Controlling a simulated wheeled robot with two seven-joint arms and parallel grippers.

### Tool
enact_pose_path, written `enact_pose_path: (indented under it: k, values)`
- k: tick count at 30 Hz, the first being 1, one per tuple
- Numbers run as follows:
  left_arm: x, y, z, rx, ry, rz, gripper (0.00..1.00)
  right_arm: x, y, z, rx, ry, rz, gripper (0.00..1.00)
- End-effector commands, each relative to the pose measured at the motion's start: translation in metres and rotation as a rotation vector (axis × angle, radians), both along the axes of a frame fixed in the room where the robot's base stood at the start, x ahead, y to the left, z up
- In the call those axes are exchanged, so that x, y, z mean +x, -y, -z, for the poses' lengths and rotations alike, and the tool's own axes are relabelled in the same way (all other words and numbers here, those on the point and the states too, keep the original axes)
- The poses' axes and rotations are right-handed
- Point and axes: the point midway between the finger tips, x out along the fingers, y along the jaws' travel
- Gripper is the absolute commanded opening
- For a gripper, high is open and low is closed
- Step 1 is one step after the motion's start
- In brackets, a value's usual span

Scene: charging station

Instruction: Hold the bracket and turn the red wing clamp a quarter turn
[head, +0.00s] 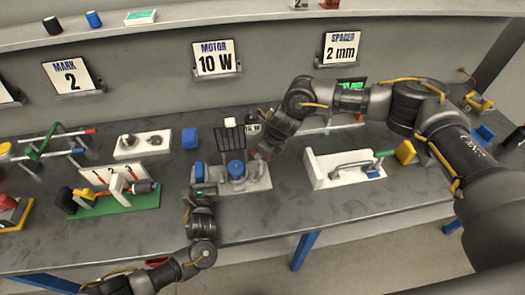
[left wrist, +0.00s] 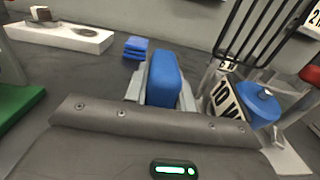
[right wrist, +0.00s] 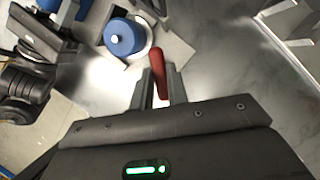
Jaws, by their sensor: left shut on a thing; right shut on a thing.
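The fixture (head: 258,184) is a pale plate on the bench, with a round blue knob (head: 236,168) and a black slotted rack (head: 231,138). My left gripper (head: 199,188) is shut on a blue upright block (left wrist: 165,78), apparently the bracket's handle, at the fixture's left side. My right gripper (right wrist: 160,92) is shut on the red wing clamp (right wrist: 159,72), beside the blue knob. The clamp's red end also shows at the right edge of the left wrist view (left wrist: 312,74). In the head view my right arm mostly hides the clamp.
A white tray (head: 142,144) and blue blocks (head: 189,138) lie behind. The bench front is clear.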

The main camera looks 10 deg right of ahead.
Motion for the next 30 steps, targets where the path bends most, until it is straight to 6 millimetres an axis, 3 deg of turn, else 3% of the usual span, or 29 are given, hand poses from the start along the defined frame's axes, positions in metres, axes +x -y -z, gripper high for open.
enact_pose_path:
  k: [18,30]
  values:
    - [-0.0005,0.0002,0.0005,0.000,-0.001,0.001,0.00,-0.0019,-0.0035,0.0001,0.000,0.000,0.563,0.00]
    - [-0.0005,0.0001,0.0005,0.000,-0.001,0.001,0.00,-0.0018,-0.0042,-0.0001,0.000,0.000,0.787,0.00]
